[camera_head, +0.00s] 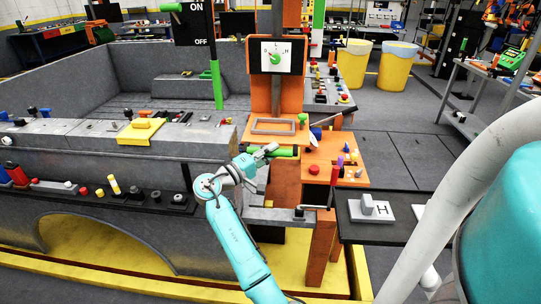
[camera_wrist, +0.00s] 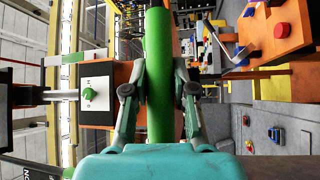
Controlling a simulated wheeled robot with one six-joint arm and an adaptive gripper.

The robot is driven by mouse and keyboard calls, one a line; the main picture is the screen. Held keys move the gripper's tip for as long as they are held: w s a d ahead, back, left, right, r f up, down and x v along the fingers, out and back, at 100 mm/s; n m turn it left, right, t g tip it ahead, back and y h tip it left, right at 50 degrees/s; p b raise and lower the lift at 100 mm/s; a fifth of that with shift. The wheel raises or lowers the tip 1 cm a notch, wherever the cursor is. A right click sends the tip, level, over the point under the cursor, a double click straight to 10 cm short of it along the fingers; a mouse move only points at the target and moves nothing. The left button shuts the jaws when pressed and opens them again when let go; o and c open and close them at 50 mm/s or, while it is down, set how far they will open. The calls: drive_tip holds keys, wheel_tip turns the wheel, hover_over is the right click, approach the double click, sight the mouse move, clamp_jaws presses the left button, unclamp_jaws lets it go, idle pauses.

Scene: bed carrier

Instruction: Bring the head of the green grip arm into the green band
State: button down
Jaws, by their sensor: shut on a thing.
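My gripper (camera_head: 268,153) is shut on a green bar (camera_head: 286,151), which lies roughly level at the front of the orange stand. In the wrist view, the bar (camera_wrist: 158,60) runs up the picture between the two fingers of my gripper (camera_wrist: 160,98). I take this bar for the grip of the green grip arm; its head is not clearly identifiable. A green upright strip (camera_head: 217,85) stands behind the grey block, left of the stand. I cannot tell whether it is the green band.
A white panel with a green knob (camera_head: 276,57) stands above the stand. An ON/OFF board (camera_head: 196,22) is at upper left. Orange shelves (camera_head: 330,150) with small knobs lie right of my gripper. A dark shelf with an H plate (camera_head: 371,208) juts out lower right.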

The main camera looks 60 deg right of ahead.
wheel_tip(320, 180, up, 10)
drive_tip(key=shift+r, duration=0.1)
drive_tip(key=c, duration=0.9)
unclamp_jaws()
drive_tip(key=v, duration=1.2)
